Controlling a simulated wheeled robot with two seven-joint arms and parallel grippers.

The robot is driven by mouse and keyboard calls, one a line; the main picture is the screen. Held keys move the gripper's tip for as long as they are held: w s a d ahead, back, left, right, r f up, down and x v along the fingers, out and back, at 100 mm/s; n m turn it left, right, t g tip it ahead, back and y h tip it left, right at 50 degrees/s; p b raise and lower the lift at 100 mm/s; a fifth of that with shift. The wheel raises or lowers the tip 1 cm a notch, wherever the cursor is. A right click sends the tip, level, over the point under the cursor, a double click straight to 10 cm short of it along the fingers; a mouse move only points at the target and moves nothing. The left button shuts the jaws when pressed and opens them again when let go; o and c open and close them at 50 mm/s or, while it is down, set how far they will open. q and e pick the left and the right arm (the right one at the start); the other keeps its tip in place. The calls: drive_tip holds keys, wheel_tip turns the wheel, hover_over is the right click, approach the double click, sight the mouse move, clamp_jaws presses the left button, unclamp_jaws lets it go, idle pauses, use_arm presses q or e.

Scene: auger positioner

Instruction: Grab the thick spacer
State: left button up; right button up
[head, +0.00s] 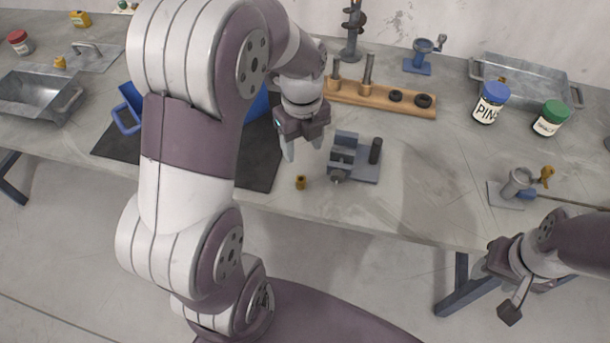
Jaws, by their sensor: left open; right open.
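A wooden rack (350,96) at the back of the table holds two upright posts and two dark ring-like pieces, a left ring (396,95) and a right ring (424,101). Either may be the thick spacer; I cannot tell which is thicker. A small brass cylinder (300,183) stands near the table's front edge. My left gripper (303,149) is open and empty, pointing down, above the table between the rack and the brass cylinder. My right gripper (496,290) is open and empty, off the table's front edge at the lower right.
A grey vise-like fixture (354,158) stands just right of my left gripper. A blue-lidded jar (490,103), a green-lidded jar (550,119) and a metal tray (525,80) are at right. My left arm hides part of the blue bin and dark mat (259,165).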

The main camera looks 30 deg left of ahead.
sight(301, 179)
use_arm(q)
drive_tip(key=shift+m, duration=0.3)
drive_tip(key=f, duration=1.2)
drive_tip(key=shift+w+a+f, duration=0.15)
drive_tip(key=shift+a+f, duration=0.15)
drive_tip(key=shift+a, duration=0.05)
clamp_jaws()
